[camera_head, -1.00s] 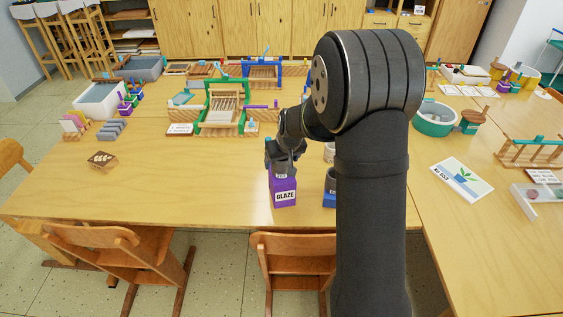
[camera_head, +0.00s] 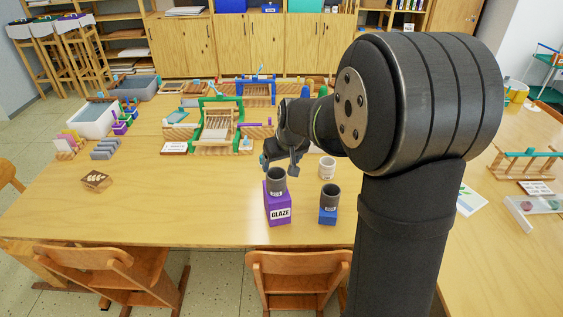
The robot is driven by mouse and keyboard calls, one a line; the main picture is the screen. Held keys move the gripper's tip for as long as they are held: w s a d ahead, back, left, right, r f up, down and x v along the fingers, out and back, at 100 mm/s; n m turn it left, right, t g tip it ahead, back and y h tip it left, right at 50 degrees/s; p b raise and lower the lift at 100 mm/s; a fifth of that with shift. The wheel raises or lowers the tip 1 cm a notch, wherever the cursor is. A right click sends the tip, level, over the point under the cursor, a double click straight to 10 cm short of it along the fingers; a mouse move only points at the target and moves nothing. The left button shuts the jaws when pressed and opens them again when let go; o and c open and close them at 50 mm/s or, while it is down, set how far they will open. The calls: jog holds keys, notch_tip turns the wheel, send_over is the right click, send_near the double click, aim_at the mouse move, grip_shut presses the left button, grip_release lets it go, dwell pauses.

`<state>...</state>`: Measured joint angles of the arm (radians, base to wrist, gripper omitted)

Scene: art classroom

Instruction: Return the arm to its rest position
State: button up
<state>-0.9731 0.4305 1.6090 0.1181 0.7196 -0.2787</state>
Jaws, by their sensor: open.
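My gripper (camera_head: 281,165) is at the end of my dark arm, just above and behind the grey cup on the purple block. Its fingers are apart, with nothing seen between them. The dark grey cup (camera_head: 276,182) stands upright on the purple block (camera_head: 279,210) marked "GLAZE". The gripper looks clear of the cup, though the gap is hard to judge from this angle. My large arm links fill the right middle of the view and hide part of the table behind them.
Another dark grey cup (camera_head: 330,194) stands on a blue block (camera_head: 328,216). A white cup (camera_head: 327,168) stands behind it. A green loom (camera_head: 216,128) and a white sign (camera_head: 174,148) lie farther back. The left part of the table (camera_head: 180,205) is mostly clear.

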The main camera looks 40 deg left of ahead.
aim_at(276, 172)
jog(key=x, duration=1.1)
jog(key=shift+a+f, duration=0.1)
jog(key=shift+f, duration=0.35)
jog(key=shift+a+r, duration=0.15)
jog(key=shift+r, duration=1.35)
